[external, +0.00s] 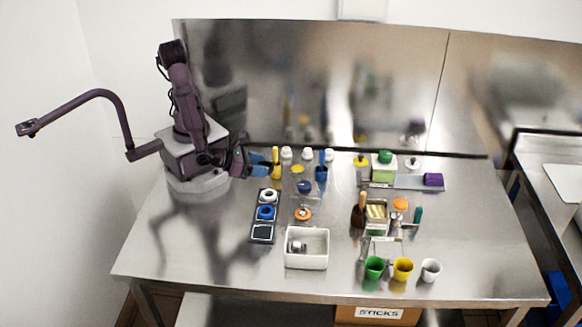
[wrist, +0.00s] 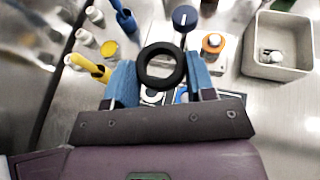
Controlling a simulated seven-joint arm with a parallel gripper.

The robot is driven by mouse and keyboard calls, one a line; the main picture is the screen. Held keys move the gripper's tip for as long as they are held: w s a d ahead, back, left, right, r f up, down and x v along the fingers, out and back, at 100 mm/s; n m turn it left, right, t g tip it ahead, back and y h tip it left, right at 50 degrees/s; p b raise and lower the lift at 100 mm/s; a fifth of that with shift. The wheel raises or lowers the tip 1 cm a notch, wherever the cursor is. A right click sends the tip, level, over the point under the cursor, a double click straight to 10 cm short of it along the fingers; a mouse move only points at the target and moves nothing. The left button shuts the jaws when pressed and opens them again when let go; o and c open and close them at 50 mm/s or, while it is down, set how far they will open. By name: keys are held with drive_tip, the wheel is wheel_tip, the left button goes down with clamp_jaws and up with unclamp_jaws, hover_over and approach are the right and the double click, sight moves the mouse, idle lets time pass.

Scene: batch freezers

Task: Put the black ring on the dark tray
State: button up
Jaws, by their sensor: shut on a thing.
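The black ring (wrist: 142,68) is held between the two blue fingers of my gripper (wrist: 160,80) in the wrist view, its hole facing the camera. In the external view my gripper (external: 260,165) is above the table's back left part, just beyond the far end of the dark tray; the ring cannot be made out there. The dark tray (external: 262,233) lies flat and carries a white ring (external: 268,195) at its far end and a blue ring (external: 265,213) in the middle. Its near square is empty. In the wrist view the tray is mostly hidden behind the black ring and gripper.
A yellow-handled tool (external: 276,163) and a blue one (external: 321,170) stand near my gripper, with white-capped bottles behind. A white bin (external: 306,262) stands right of the tray's near end. Several cups and containers fill the right side. The table's front left is clear.

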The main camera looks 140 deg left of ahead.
sight(300, 212)
drive_tip(key=shift+s+a+r+n+g, duration=0.3)
drive_tip(key=shift+r+n+g, duration=0.1)
drive_tip(key=shift+n+g, duration=0.15)
drive_tip(key=w+a+f, duration=0.1)
drive_tip(key=w+f, duration=0.2)
drive_tip(key=w, duration=0.1)
drive_tip(key=w+a+f, duration=0.1)
drive_tip(key=w+f, duration=0.2)
drive_tip(key=w, duration=0.1)
drive_tip(key=w+a+f, duration=0.1)
drive_tip(key=w+f, duration=0.2)
drive_tip(key=w, duration=0.1)
drive_tip(key=shift+w+a, duration=0.1)
drive_tip(key=shift+w, duration=0.3)
drive_tip(key=shift+w+a+f, duration=0.1)
drive_tip(key=shift+w+f, duration=0.15)
drive_tip(key=shift+f, duration=0.7)
drive_tip(key=shift+w+f, duration=0.2)
drive_tip(key=shift+f, duration=0.7)
drive_tip(key=o, duration=0.9)
